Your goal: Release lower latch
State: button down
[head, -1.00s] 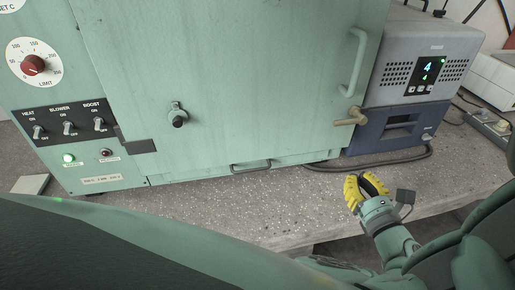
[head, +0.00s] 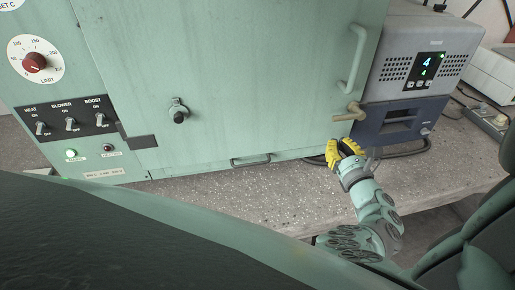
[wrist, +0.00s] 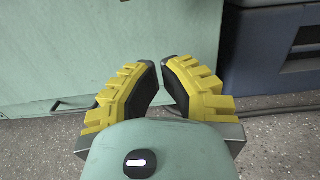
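The green oven door (head: 230,80) is closed against its frame. A tan lever latch (head: 350,113) sits low at the door's right edge, below a long vertical handle (head: 355,58). My gripper (head: 345,146), with yellow ribbed fingers, is just below this latch in the head view, apart from it. In the wrist view my gripper (wrist: 160,65) has a narrow gap between its dark pads, with nothing held there. The lower latch is not clearly visible in the wrist view. The green panel (wrist: 120,40) lies beyond the fingertips.
A grey and blue unit (head: 400,125) with a lit display stands right of the oven. A dark cable (head: 400,154) runs along its foot. A low bar handle (head: 250,160) juts from the oven's bottom edge. The speckled bench front (head: 270,205) is clear.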

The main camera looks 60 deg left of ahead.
jog(key=shift+w+a+r+p, duration=0.1)
jog(key=shift+a+r+p, duration=0.2)
jog(key=shift+r+p, duration=0.5)
jog(key=shift+w+a+r+p, duration=0.1)
jog(key=shift+a+r+p, duration=0.2)
jog(key=shift+r, duration=0.85)
jog(key=shift+d+r, duration=0.1)
jog(key=shift+r+m+p, duration=0.1)
jog(key=shift+m+p, duration=0.2)
jog(key=shift+p, duration=0.2)
